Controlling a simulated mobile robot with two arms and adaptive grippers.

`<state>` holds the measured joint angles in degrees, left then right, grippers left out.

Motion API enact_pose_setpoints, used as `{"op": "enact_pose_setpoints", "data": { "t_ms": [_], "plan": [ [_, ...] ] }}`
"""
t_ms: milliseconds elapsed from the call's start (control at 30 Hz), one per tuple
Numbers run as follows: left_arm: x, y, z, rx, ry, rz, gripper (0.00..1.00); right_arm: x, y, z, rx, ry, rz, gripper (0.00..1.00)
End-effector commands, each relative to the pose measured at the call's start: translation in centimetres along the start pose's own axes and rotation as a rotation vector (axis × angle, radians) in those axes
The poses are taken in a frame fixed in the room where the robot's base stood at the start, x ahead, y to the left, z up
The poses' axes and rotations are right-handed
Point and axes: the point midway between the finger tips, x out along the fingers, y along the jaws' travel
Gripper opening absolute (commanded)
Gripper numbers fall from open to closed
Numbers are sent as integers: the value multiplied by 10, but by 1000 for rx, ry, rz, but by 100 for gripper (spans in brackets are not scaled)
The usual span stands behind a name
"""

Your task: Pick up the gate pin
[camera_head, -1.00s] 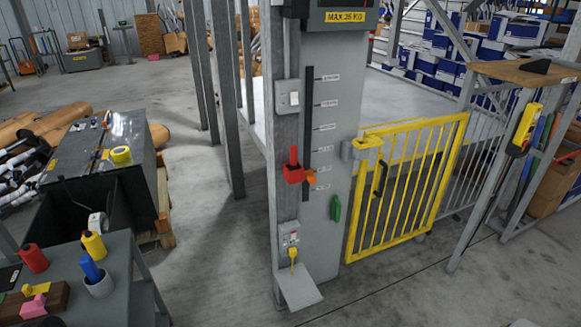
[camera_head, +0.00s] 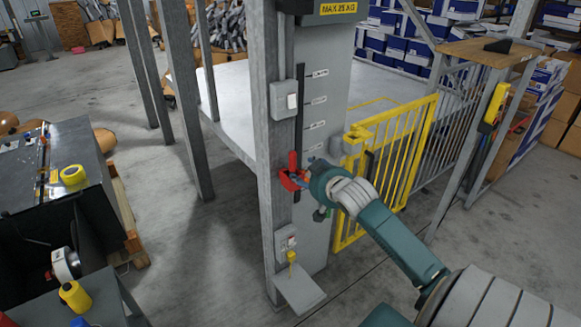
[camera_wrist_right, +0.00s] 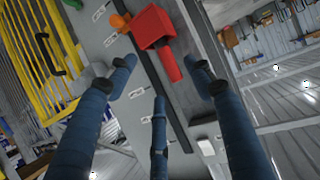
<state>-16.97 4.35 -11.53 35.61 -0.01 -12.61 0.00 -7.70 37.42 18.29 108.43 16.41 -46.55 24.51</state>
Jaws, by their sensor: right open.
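My right gripper (camera_head: 307,179) is at the grey post (camera_head: 320,110), beside the red block with its upright red handle (camera_head: 291,176). In the right wrist view its blue fingers (camera_wrist_right: 163,76) are spread and empty, with the red block (camera_wrist_right: 155,28) ahead and its handle pointing in between the fingertips. An orange knob (camera_wrist_right: 119,22) sits beside the block. The yellow gate (camera_head: 392,165) stands right of the post, partly behind my right arm. A small yellow piece (camera_head: 291,257) hangs under the lower switch box. I cannot tell which part is the gate pin. My left gripper is not in view.
A grey switch box (camera_head: 286,100) sits above the red block, and a tilted plate (camera_head: 299,289) juts out at the post's foot. A dark cabinet (camera_head: 75,150) and a grey table (camera_head: 100,297) stand at left. Floor between them and the post is clear.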

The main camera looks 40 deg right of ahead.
Motion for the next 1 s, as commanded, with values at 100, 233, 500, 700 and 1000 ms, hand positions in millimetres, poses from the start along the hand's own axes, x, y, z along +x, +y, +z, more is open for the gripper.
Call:
{"op": "enact_pose_setpoints", "data": {
  "t_ms": [100, 233, 500, 700, 1000],
  "plan": [
    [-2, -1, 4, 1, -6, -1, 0, -10, -3, -28, 5, 35, -8, 52],
    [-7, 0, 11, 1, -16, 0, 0, 4, -4, -35, 9, 43, -8, 52],
    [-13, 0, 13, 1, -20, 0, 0, 39, -4, -35, 6, 41, -8, 52],
    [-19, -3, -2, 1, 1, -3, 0, 51, -4, -35, 7, 40, -8, 52],
    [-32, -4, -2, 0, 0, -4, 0, 88, -6, -35, 5, 42, -9, 52]
  ]
}}
